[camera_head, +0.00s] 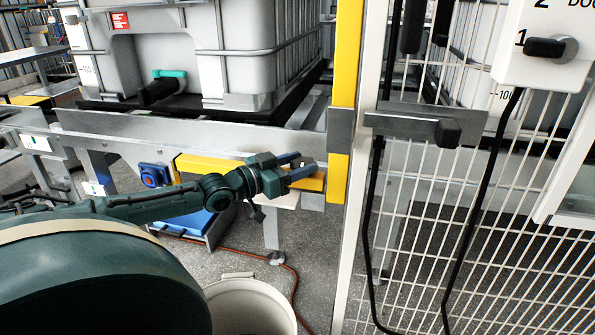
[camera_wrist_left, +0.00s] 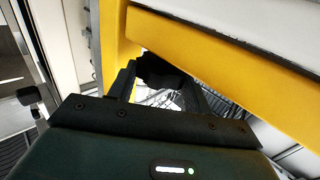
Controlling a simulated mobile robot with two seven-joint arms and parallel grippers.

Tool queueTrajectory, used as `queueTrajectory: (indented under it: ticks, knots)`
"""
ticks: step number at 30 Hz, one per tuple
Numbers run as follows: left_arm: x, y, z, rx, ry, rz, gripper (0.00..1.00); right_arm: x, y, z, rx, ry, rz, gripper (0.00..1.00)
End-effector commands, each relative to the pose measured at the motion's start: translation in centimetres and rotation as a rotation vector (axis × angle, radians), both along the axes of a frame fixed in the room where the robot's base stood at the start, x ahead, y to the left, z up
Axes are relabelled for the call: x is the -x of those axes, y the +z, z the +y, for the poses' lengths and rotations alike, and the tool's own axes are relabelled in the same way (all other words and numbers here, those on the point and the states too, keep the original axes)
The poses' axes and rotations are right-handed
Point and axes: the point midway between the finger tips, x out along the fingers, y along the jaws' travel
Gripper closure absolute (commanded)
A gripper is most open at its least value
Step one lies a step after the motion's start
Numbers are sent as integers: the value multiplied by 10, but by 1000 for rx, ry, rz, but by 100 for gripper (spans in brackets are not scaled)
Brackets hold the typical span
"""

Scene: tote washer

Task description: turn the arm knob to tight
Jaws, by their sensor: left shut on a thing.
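The arm knob is a dark, lobed knob (camera_wrist_left: 163,73) in the left wrist view, below a yellow beam. My left gripper (camera_wrist_left: 160,90) is shut on it, with one finger on each side. In the head view my left gripper (camera_head: 302,167) reaches from the left to the end of the yellow beam (camera_head: 210,166), close to the yellow post. There I cannot make out the knob between the fingers. Any mark for tight or loose is not visible. My right gripper is not in view.
A yellow post (camera_head: 343,90) and a white mesh door (camera_head: 430,215) with a black latch knob (camera_head: 447,132) stand right of the gripper. A caged white tank (camera_head: 205,60) stands behind. A white bucket (camera_head: 250,305) and an orange hose (camera_head: 292,280) are on the floor below.

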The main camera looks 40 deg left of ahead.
Motion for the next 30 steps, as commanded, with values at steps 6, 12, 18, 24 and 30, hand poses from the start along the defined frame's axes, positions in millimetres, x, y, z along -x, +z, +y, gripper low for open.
queueTrajectory:
  ticks: [6, 12, 18, 24, 30]
  knots:
    - [0, 1, 0, -3, -49, -1, 73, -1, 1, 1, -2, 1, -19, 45]
    - [-1, 1, 0, 0, -68, -2, 73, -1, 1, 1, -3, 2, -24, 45]
    - [-1, 2, 0, 1, -73, -4, 73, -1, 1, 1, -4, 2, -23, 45]
    - [-1, 2, 0, 0, -73, -5, 73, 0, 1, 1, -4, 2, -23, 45]
    - [-1, 2, 0, -1, -72, -4, 39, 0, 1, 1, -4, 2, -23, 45]
